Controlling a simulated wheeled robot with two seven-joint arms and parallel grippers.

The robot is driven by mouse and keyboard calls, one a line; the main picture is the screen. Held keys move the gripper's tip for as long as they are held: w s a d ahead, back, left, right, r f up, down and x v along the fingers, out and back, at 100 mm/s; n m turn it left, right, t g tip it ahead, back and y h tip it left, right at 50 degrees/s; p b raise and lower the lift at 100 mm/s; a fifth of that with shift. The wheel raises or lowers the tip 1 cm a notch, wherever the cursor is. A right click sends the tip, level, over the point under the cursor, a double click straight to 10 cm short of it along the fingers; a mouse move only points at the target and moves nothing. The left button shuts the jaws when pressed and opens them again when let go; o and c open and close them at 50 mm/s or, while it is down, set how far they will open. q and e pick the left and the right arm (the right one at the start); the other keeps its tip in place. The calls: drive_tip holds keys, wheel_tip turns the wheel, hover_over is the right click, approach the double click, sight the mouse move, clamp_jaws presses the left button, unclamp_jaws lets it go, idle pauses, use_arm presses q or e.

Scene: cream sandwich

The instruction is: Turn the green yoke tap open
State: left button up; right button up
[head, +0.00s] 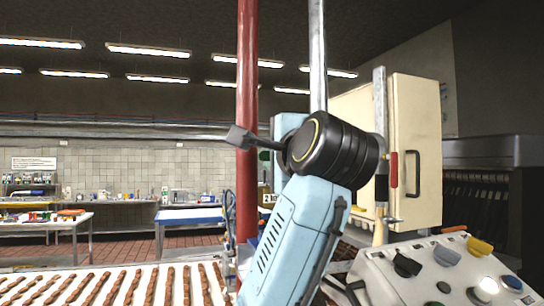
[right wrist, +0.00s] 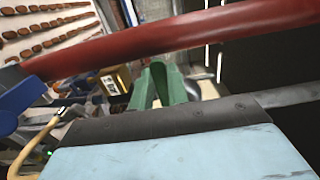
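A green forked piece (right wrist: 146,88), which looks like the yoke tap, shows in the right wrist view just beyond the dark front edge of my right gripper (right wrist: 172,112). Its lower part is hidden behind that edge. In the head view my right gripper (head: 284,128) is mostly hidden behind my black wrist joint, and a small dark green patch (head: 264,155) shows at its left. I cannot make out the fingers, nor whether they touch the green piece. My left gripper is in neither view.
A red pipe (head: 246,70) stands close on the left and crosses the right wrist view (right wrist: 130,47). A cream cabinet (head: 416,140) and a control panel (head: 425,275) stand at the right. A conveyor (head: 70,297) with rows of brown items runs at lower left.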

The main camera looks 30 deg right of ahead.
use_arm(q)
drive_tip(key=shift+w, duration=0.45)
use_arm(e)
clamp_jaws()
